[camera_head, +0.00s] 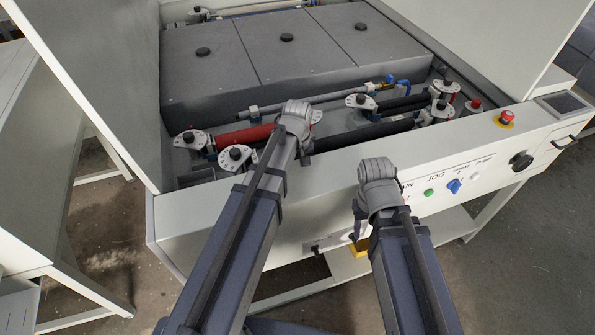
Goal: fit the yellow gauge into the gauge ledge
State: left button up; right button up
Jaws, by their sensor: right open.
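A yellow piece (359,245), which looks like the yellow gauge, shows low at the machine's front, left of my right forearm. It is partly hidden by my arm, so its full shape and how it sits cannot be told. A pale ledge-like strip (325,241) lies just left of it, low on the front face; I cannot tell for sure that it is the gauge ledge. My right gripper (358,222) is open, mostly hidden below its wrist, close to the yellow piece. Contact cannot be told. My left arm reaches over the machine's front edge; its gripper is hidden.
The plate processor (205,225) has its lid up, showing rollers, a red roller (243,136) and grey covers (287,45). A red stop button (506,118), blue knob (453,186) and black dial (521,160) sit on the right front. A white table (40,150) stands left.

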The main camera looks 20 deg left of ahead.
pick_arm(q)
jog(key=shift+o, duration=0.3)
jog(key=shift+r, duration=0.1)
notch_tip(320, 180, up, 13)
jog(key=p, duration=1.2)
jog(key=shift+f+p, duration=0.2)
jog(key=shift+p, duration=0.15)
